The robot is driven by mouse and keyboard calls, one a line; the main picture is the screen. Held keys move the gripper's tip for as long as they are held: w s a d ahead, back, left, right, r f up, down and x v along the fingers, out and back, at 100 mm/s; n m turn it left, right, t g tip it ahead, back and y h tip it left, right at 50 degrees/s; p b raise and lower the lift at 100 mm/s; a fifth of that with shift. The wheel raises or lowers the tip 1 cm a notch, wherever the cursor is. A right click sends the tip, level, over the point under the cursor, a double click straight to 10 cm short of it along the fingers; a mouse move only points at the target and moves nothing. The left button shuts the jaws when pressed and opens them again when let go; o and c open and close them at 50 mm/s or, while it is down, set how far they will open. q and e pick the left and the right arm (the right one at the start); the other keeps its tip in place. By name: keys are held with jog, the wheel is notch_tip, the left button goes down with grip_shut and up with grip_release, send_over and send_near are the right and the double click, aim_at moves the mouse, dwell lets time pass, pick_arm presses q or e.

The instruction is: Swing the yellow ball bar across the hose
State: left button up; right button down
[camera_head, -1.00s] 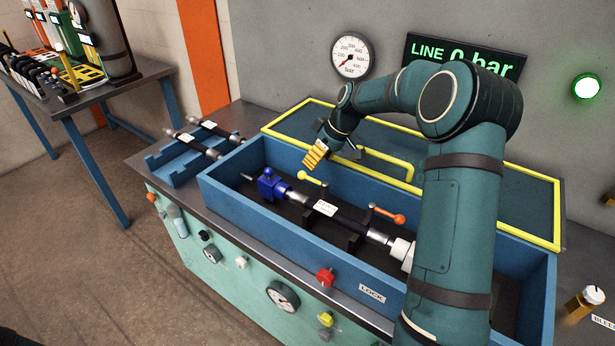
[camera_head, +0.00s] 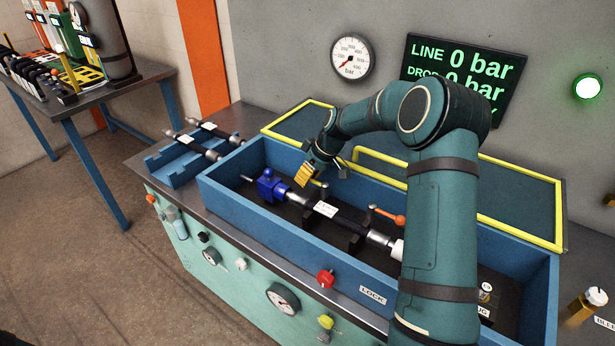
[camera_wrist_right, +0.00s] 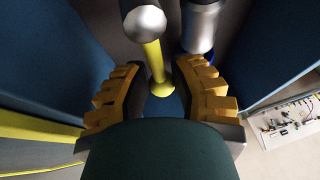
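The yellow ball bar (camera_head: 317,183) sits on its post in the blue trough, above the left part of the dark hose (camera_head: 345,222); in the head view my right gripper (camera_head: 303,178) mostly hides it. In the right wrist view the yellow ball bar (camera_wrist_right: 153,60) runs from a grey round post top to its ball end, between the yellow fingers of my right gripper (camera_wrist_right: 157,78). The fingers are open, one on each side of the bar, with gaps visible. My left gripper is not in view.
An orange ball bar (camera_head: 387,215) stands farther right along the hose. A blue valve block (camera_head: 270,186) is at the hose's left end. The blue trough wall (camera_head: 285,232) runs in front, and a yellow-framed lid (camera_head: 540,205) lies behind. The display (camera_head: 465,75) reads 0 bar.

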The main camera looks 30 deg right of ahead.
aim_at(306, 200)
jog(key=shift+s+a, duration=0.1)
jog(key=shift+a, duration=0.05)
dwell(0.4)
jog(key=s+a+n+g, duration=0.1)
jog(key=n, duration=0.2)
jog(key=s+a+n+g, duration=0.1)
jog(key=n, duration=0.2)
jog(key=s+a+n+g+y, duration=0.1)
jog(key=n+g, duration=0.1)
jog(key=n, duration=0.1)
jog(key=shift+s+a+n+p, duration=0.2)
jog(key=shift+s+n+p, duration=0.05)
jog(key=shift+n+p, duration=0.15)
jog(key=shift+s+a+f+n+g+p, duration=0.15)
jog(key=shift+s+n+g, duration=0.15)
jog(key=shift+n, duration=0.35)
jog(key=shift+s+r+n+g+p, duration=0.1)
jog(key=shift+s+n+g, duration=0.2)
jog(key=shift+n, duration=0.3)
jog(key=shift+s+a+f+n+g+p, duration=0.1)
jog(key=shift+s+n+g+p, duration=0.2)
jog(key=shift+n, duration=0.35)
jog(key=shift+s, duration=0.1)
jog(key=c, duration=1.1)
grip_release()
jog(key=shift+c, duration=0.2)
jog(key=o, duration=0.4)
